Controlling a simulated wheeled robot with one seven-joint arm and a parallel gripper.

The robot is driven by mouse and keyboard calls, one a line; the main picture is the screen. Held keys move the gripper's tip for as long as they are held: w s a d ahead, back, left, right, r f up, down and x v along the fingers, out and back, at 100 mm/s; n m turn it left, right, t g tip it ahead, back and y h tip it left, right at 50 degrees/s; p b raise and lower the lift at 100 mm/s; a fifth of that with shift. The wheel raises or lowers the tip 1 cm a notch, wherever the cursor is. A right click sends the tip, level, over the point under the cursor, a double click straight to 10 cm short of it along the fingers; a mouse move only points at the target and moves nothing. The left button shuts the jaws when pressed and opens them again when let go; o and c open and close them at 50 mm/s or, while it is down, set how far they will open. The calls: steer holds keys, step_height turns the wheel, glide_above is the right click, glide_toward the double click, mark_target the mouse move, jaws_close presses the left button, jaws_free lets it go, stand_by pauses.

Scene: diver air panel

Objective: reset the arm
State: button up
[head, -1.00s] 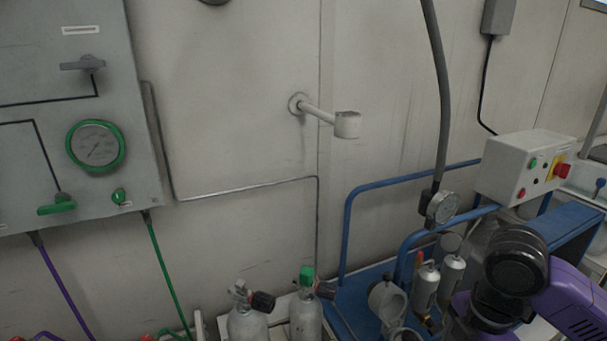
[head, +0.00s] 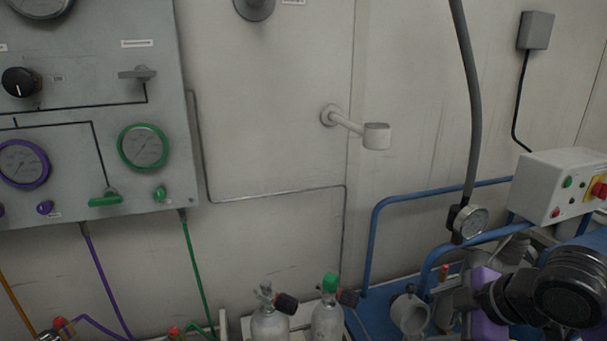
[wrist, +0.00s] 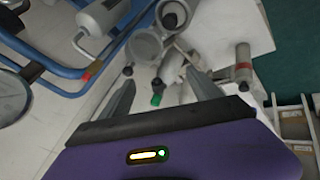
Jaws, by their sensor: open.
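My gripper (wrist: 163,78) is open in the wrist view, its two dark fingers spread apart with nothing held between them. Beyond the fingers are gas cylinders and fittings, one with a green cap (wrist: 156,99). I cannot tell how far they are from the fingertips. In the head view only black and purple links of my arm show, at the lower right in front of the blue frame. The gripper itself cannot be made out there.
A grey gauge panel (head: 95,165) is on the wall at left. Cylinders (head: 270,322) stand at bottom centre. A blue tubular frame (head: 371,235), a hanging hose with a gauge (head: 471,221) and a white control box (head: 555,188) are at right. An empty wall holder (head: 376,136) sticks out centrally.

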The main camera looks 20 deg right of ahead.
steer(key=w+a+r+m+t+y, duration=0.1)
steer(key=w+a+r+t, duration=0.15)
steer(key=r, duration=0.25)
steer(key=w+a+r+m+t+y, duration=0.1)
steer(key=w+a+r+m+t, duration=0.15)
steer(key=r, duration=0.25)
steer(key=w+a+r+m+t, duration=0.1)
steer(key=w+a+r+t, duration=0.1)
steer(key=w+r+t, duration=0.25)
steer(key=s+r+m+t+h, duration=0.2)
steer(key=s+r+m+t, duration=0.1)
steer(key=r+m+t, duration=0.3)
steer(key=s+a+f+g+p, duration=0.1)
steer(key=s+a+f+g, duration=0.1)
steer(key=s+f, duration=0.6)
steer(key=s+a+f+m+g+h+p, duration=0.1)
steer(key=s+a+f+g, duration=0.2)
steer(key=s+f, duration=0.5)
steer(key=s+a+f+g+p, duration=0.1)
steer(key=s+a+f, duration=0.3)
steer(key=s, duration=1.8)
step_height(320, 180, down, 4)
steer(key=shift+f+g, duration=0.1)
steer(key=shift+g, duration=0.75)
